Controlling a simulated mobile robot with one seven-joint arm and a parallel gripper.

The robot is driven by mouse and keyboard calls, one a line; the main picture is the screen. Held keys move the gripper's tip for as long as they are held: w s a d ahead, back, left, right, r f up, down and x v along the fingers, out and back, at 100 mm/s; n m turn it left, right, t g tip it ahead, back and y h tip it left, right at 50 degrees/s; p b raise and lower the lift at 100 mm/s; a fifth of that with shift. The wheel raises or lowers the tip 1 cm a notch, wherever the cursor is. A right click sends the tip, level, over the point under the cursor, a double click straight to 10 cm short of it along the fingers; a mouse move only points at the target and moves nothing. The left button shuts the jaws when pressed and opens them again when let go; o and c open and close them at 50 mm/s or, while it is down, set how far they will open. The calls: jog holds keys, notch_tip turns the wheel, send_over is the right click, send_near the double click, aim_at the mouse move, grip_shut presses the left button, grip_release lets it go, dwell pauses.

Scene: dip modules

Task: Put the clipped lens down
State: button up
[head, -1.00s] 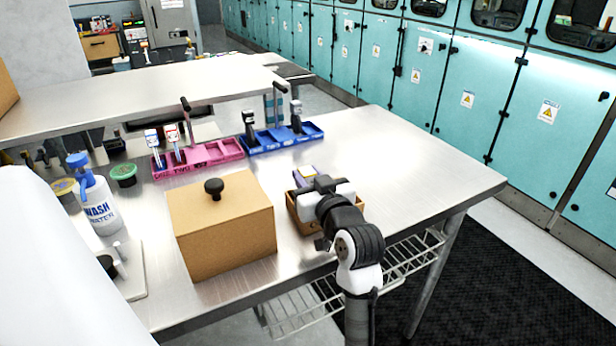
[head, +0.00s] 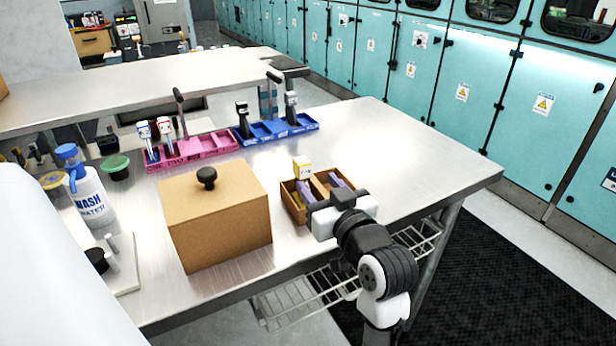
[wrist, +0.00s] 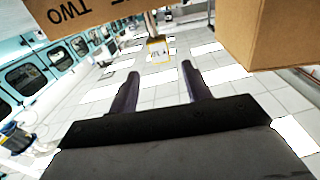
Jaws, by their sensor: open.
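A small yellow-edged block with a white marked face (head: 302,168), apparently the top of the clipped lens, stands at the left part of a brown two-part tray (head: 291,211). The lens itself is hidden. In the wrist view the same marked block (wrist: 158,50) shows beyond my fingertips, apart from them, with a thin shaft above it by the tray wall (wrist: 95,12). My gripper (head: 321,182) is at the tray's near side, its fingers spread and pointing towards the block. Nothing is between the fingers (wrist: 160,71) in the wrist view.
A brown box with a black knob (head: 215,220) stands close left of the tray. Behind are a pink rack (head: 205,148) and a blue rack (head: 275,130) with upright tools. A wash bottle (head: 90,195) is at far left. The bench (head: 400,150) is clear on the right.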

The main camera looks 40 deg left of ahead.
jog(key=shift+p+v, duration=1.85)
jog(key=shift+p, duration=0.7)
